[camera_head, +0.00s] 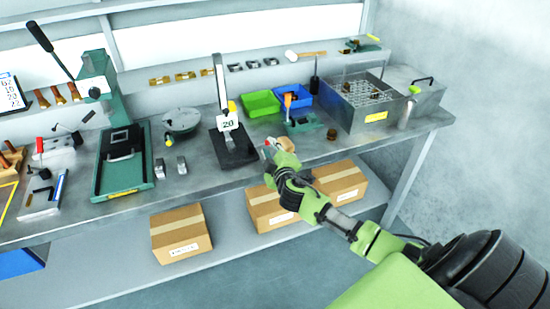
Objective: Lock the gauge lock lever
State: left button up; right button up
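A height gauge stands on the bench at centre, with a tall upright column, a white display (228,123) reading "20" and a dark base (233,149). A small yellow part (232,106) shows beside its column. The lock lever is too small to make out for certain, so I cannot tell its position. My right gripper (269,147) is over the front edge of the bench, just right of the gauge's base and apart from it. A small red spot shows at its tip. Its fingers are too small to tell open or shut. My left gripper is not in view.
Green (261,103) and blue (292,97) bins stand behind my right gripper. A metal tank (372,113) is at right, a round plate (182,121) and a green press fixture (124,181) at left. Cardboard boxes (181,235) sit on the lower shelf.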

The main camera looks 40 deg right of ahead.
jog(key=v, duration=0.7)
jog(key=shift+s, duration=0.2)
jog(key=shift+r, duration=0.1)
jog(key=s+a+f+m+g+y, duration=0.1)
jog(key=s+a+f+m+g, duration=0.15)
jog(key=s+a+f, duration=0.4)
jog(key=s+a+f+m+g+y, duration=0.1)
jog(key=s+a+f+m+g, duration=0.2)
jog(key=s, duration=0.6)
jog(key=s+a+f+g+y, duration=0.1)
jog(key=s+a+g+y, duration=0.15)
jog(key=s+a, duration=0.45)
jog(key=s+a+f+g+y, duration=0.1)
jog(key=s+a+g, duration=0.2)
jog(key=s, duration=0.7)
notch_tip(320, 180, down, 28)
jog(key=s+g, duration=0.1)
jog(key=s, duration=0.1)
jog(key=s+d+f+g, duration=0.1)
jog(key=s+d+f, duration=0.2)
jog(key=s+f, duration=1.1)
jog(key=s, duration=0.2)
jog(key=shift+s+d+f+g, duration=0.25)
jog(key=shift+s+f+g, duration=0.05)
jog(key=shift+s+f, duration=0.05)
